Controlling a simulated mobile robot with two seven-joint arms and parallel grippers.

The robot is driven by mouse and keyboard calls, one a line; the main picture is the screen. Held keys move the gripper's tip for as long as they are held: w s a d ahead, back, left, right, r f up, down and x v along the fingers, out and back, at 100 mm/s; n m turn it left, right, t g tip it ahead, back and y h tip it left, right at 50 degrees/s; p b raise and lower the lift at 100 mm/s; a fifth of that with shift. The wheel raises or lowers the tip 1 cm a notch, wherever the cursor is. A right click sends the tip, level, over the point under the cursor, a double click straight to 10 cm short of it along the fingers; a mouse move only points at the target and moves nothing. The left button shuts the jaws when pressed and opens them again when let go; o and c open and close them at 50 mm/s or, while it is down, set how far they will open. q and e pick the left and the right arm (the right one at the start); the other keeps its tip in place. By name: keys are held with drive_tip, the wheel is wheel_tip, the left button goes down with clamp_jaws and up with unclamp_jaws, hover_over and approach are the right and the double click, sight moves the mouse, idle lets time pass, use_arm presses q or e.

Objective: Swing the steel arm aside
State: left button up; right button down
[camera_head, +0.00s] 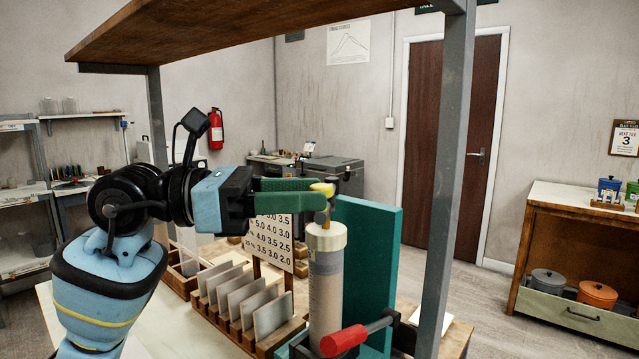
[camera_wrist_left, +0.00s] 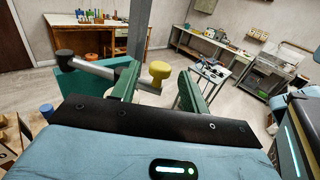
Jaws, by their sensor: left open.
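The steel arm (camera_wrist_left: 95,69) shows in the left wrist view, running from a dark round cap on the left to behind my left gripper's finger. A yellow knob (camera_wrist_left: 158,72) stands between the gripper's green fingertips, with a gap visible on both sides. My right gripper is not in view.
A teal upright panel (camera_head: 372,250) stands right behind the cylinder. A red handle (camera_head: 344,340) juts out in front. A rack of upright tiles (camera_head: 232,295) and a number card (camera_head: 272,243) are left. A grey post (camera_head: 452,180) and overhead shelf (camera_head: 240,25) frame the bench.

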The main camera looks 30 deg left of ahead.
use_arm(q)
drive_tip(key=shift+x, duration=1.35)
drive_tip(key=shift+c, duration=0.4)
clamp_jaws()
